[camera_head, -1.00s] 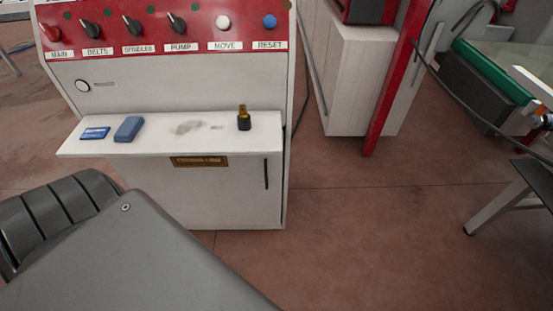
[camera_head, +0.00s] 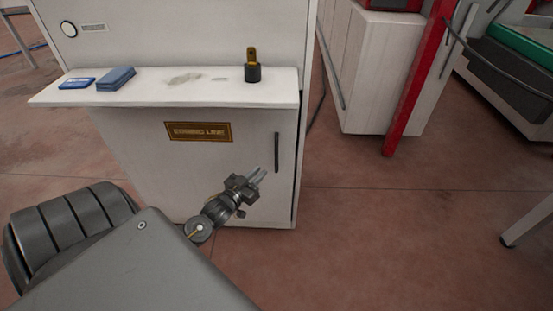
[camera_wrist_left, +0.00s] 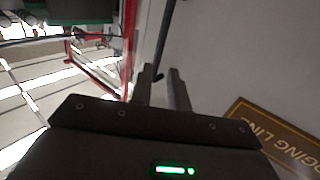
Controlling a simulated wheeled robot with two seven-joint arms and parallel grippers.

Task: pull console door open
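The console door (camera_head: 235,165) is the white front panel below the console's shelf and looks shut. Its dark upright bar handle (camera_head: 277,152) is near the right edge. My left gripper (camera_head: 260,174) is in front of the door, just below and left of the handle. In the left wrist view my left gripper (camera_wrist_left: 163,72) has its two fingers apart with nothing held. The handle (camera_wrist_left: 163,42) shows just beyond the fingertips, its end lined up with the gap; I cannot tell whether they touch. My right gripper is not in view.
The shelf (camera_head: 170,92) juts out above the door, with a small dark bottle (camera_head: 253,66) and blue blocks (camera_head: 116,78) on it. A brass plate (camera_head: 198,132) is on the door. Open floor (camera_head: 380,230) lies to the right, before a red post (camera_head: 416,85).

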